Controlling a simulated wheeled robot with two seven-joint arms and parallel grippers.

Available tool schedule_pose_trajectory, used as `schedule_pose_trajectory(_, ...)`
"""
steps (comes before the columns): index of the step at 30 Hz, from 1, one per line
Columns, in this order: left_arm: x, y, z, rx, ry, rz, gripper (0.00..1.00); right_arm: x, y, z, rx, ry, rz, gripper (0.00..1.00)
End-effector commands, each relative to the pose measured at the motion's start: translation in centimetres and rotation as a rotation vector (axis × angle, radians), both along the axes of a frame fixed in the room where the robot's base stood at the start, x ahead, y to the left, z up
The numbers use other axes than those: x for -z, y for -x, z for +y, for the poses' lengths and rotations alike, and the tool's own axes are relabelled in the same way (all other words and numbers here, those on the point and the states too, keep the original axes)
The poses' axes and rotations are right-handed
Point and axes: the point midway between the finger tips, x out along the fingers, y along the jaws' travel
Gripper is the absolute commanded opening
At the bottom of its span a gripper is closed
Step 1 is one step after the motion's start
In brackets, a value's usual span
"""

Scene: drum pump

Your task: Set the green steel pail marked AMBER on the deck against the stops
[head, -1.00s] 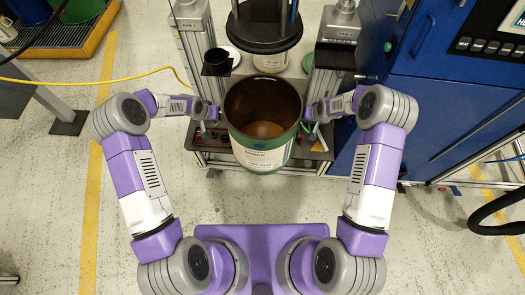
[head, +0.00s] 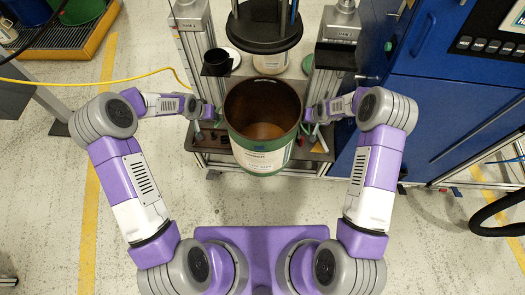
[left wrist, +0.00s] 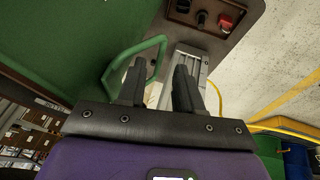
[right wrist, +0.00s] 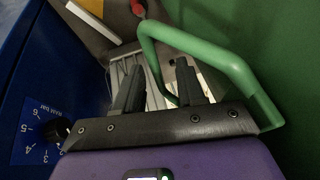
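The green pail (head: 262,160) is upright and open-topped, with a brown inside and a pale label facing me. It is over the front part of the pump's base, below the black round plate. I cannot tell whether its bottom touches the deck; the stops are hidden. My left gripper (head: 215,112) is at its left side, fingers apart, around a leg of a green loop handle (left wrist: 135,55). My right gripper (head: 309,112) is at its right side, fingers apart, with the other loop handle (right wrist: 200,45) passing between them. Neither gripper visibly pinches its handle.
The black follower plate (head: 265,38) hangs behind the pail between two columns (head: 193,45). A black cup (head: 216,62) stands behind left. A blue cabinet (head: 440,120) is close to my right arm. A yellow hose (head: 130,76) runs at left. Floor in front is clear.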

Motion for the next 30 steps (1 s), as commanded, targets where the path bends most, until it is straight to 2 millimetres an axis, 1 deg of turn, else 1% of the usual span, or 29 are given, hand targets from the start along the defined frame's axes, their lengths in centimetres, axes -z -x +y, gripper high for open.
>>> schedule_pose_trajectory(1,-1.2,0.4,0.3,-0.002,-0.001,-0.003,0.35,0.0,0.0,0.0,0.000,0.000,0.000,0.39)
schedule_pose_trajectory(3,-2.6,0.9,0.6,-0.002,0.000,-0.004,0.35,0.0,0.0,0.0,0.000,0.000,0.000,0.39)
schedule_pose_trajectory(9,-5.6,2.2,1.4,-0.002,0.000,-0.003,0.35,0.0,0.0,0.0,0.000,0.000,0.000,0.39)
schedule_pose_trajectory(12,-6.5,2.5,1.5,-0.001,0.000,-0.001,0.35,0.0,0.0,0.0,0.000,0.000,0.000,0.39)
schedule_pose_trajectory(17,-7.0,2.8,1.7,-0.001,0.000,0.000,0.35,-0.4,0.1,-0.1,0.000,0.000,-0.001,0.39)
schedule_pose_trajectory(20,-7.0,2.8,1.7,0.000,0.000,0.000,0.35,-1.5,0.5,-0.2,0.000,0.000,-0.002,0.39)
schedule_pose_trajectory(22,-7.0,2.8,1.7,-0.001,0.000,0.000,0.35,-2.5,1.0,-0.4,0.001,0.000,-0.003,0.39)
schedule_pose_trajectory(30,-7.0,2.8,1.7,-0.001,0.000,0.000,0.35,-7.5,3.2,-1.2,0.001,0.000,-0.004,0.39)
